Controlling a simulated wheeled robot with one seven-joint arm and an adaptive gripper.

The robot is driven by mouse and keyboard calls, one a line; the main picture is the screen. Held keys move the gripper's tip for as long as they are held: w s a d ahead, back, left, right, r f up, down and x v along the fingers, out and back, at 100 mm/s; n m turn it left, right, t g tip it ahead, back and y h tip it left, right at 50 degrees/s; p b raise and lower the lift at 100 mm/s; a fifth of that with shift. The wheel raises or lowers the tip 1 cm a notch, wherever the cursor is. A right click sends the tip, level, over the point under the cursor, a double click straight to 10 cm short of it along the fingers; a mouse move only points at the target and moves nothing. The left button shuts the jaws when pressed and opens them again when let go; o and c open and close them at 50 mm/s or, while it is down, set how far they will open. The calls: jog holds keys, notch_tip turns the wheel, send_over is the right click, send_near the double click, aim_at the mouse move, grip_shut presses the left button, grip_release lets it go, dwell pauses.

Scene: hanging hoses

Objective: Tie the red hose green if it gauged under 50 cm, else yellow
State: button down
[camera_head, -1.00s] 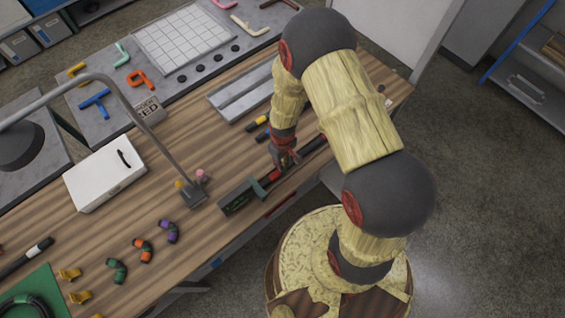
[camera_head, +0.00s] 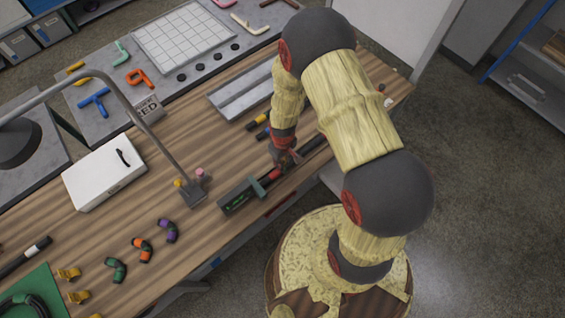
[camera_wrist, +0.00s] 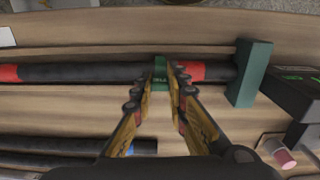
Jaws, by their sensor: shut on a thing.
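The red hose (camera_wrist: 80,72) is black with red bands and lies level across the wrist view. Its right red part (camera_wrist: 210,71) reaches the upright green block (camera_wrist: 250,72) of a dark gauge (camera_wrist: 290,92). My gripper (camera_wrist: 166,80) is over the hose with its fingers closed on it; it also shows in the head view (camera_head: 283,163). A small green piece (camera_wrist: 160,72) with lettering crosses the hose between the fingertips. I cannot tell whether it wraps the hose. In the head view the gauge (camera_head: 238,195) shows green marks on its display, too small to read.
Black hoses with a blue end (camera_wrist: 144,147) lie beside it. Yellow clips (camera_head: 68,273) and green, orange and purple curved pieces (camera_head: 143,248) lie at the front left. A white box (camera_head: 105,172) and a lamp-like post (camera_head: 150,130) stand to the left.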

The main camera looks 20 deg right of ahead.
jog(key=shift+f+b, duration=0.4)
jog(key=shift+f, duration=0.15)
dwell(0.4)
jog(key=c, duration=1.7)
grip_release()
jog(key=shift+s, duration=0.1)
jog(key=shift+r, duration=0.15)
jog(key=shift+r, duration=0.4)
notch_tip(320, 180, up, 11)
jog(key=shift+f, duration=0.1)
